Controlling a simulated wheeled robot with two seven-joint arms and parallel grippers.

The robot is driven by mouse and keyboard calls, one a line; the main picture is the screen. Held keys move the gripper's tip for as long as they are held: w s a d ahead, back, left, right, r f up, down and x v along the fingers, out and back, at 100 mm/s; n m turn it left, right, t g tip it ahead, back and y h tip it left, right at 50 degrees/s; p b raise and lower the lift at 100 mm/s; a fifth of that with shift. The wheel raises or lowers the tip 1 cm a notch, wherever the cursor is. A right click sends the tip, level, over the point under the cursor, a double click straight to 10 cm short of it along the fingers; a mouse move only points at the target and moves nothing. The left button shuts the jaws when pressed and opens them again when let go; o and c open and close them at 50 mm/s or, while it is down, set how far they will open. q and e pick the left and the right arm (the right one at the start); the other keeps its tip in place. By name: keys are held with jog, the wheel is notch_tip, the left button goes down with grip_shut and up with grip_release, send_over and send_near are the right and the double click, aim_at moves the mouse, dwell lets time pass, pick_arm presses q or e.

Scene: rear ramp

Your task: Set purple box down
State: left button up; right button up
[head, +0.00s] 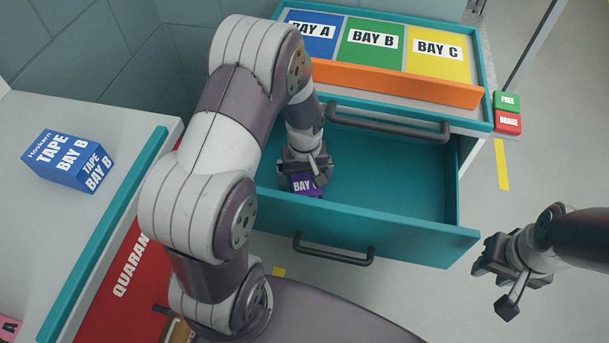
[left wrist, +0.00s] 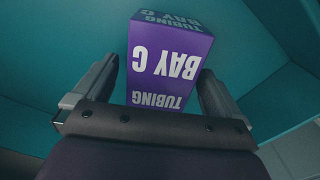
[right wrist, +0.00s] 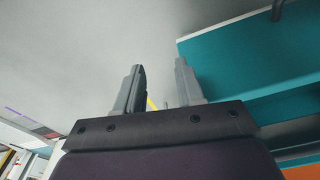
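The purple box (head: 305,185), marked "BAY C" and "TUBING", is inside the open teal drawer (head: 395,180), near its left end. In the left wrist view the purple box (left wrist: 168,65) is between the two fingers of my left gripper (left wrist: 158,85). The fingers stand apart with a visible gap beside the box, so the gripper looks open around it. In the head view my left gripper (head: 306,172) reaches down into the drawer and hides part of the box. The box's underside is hidden. My right gripper (head: 492,283) is open and empty, right of the drawer.
Blue Bay A (head: 312,47), green Bay B (head: 371,60) and yellow Bay C (head: 438,75) areas lie above the drawer behind an orange lip (head: 395,82). A blue tape box (head: 70,160) sits on the left counter (head: 100,112). The drawer's right part is empty.

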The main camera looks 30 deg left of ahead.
aim_at(305, 176)
pick_arm(q)
notch_tip(305, 176, up, 12)
jog(key=p, duration=0.3)
jog(key=shift+r, duration=0.15)
